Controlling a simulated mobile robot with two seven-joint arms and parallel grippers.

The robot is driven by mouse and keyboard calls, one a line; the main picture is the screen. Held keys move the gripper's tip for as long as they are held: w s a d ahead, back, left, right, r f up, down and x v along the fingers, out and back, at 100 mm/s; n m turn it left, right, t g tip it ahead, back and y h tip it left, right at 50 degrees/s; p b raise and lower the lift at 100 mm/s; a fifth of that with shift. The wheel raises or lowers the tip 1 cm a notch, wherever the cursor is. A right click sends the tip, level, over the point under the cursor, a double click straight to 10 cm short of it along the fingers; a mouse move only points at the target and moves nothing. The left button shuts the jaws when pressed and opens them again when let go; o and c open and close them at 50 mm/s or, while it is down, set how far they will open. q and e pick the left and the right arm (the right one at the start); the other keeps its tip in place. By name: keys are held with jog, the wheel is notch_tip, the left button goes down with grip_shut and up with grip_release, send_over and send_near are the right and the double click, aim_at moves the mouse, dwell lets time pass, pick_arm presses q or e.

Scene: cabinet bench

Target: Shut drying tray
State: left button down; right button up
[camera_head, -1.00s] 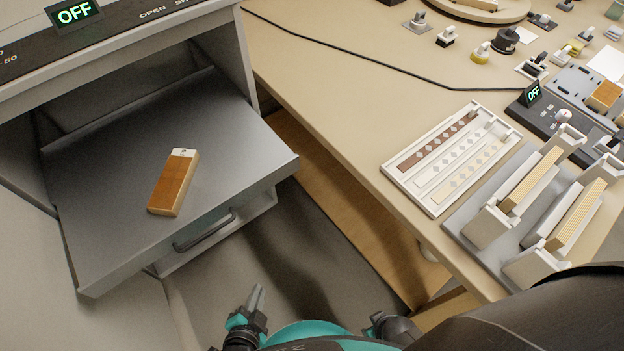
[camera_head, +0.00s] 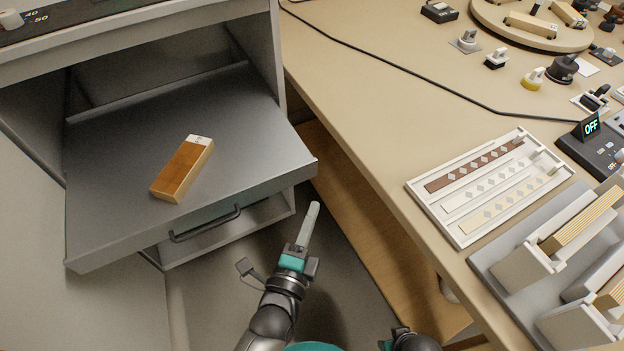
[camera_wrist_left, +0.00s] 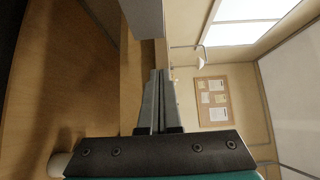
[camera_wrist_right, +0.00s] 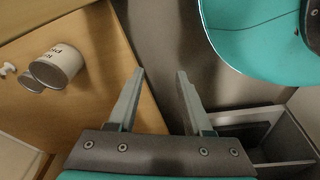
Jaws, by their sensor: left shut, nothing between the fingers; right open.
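The grey drying tray (camera_head: 110,215) is pulled out of the cabinet (camera_head: 278,60) on the left of the head view. A brown wooden block with a white end (camera_head: 182,170) lies on it. My right gripper (camera_wrist_right: 158,75) is open and empty in the right wrist view, low beside the bench.
The bench (camera_head: 390,130) holds a white rack of coloured strips (camera_head: 490,185) and clamp fixtures (camera_head: 550,255) near its edge. A wooden shelf (camera_head: 370,230) lies below the bench. A can (camera_wrist_right: 57,66) shows in the right wrist view. The floor before the tray is free.

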pick_arm(q)
jog(key=b, duration=0.2)
send_near(316, 164)
jog(key=w+d, duration=0.3)
jog(key=w, duration=0.1)
jog(key=shift+w+a+b, duration=0.55)
jog(key=shift+w+a, duration=0.25)
jog(key=shift+w, duration=0.1)
pick_arm(e)
jog(key=w+a+r, duration=0.2)
jog(key=w+r, duration=0.1)
jog(key=r, duration=0.3)
jog(key=shift+w+r, duration=0.2)
jog(key=shift+a, duration=0.1)
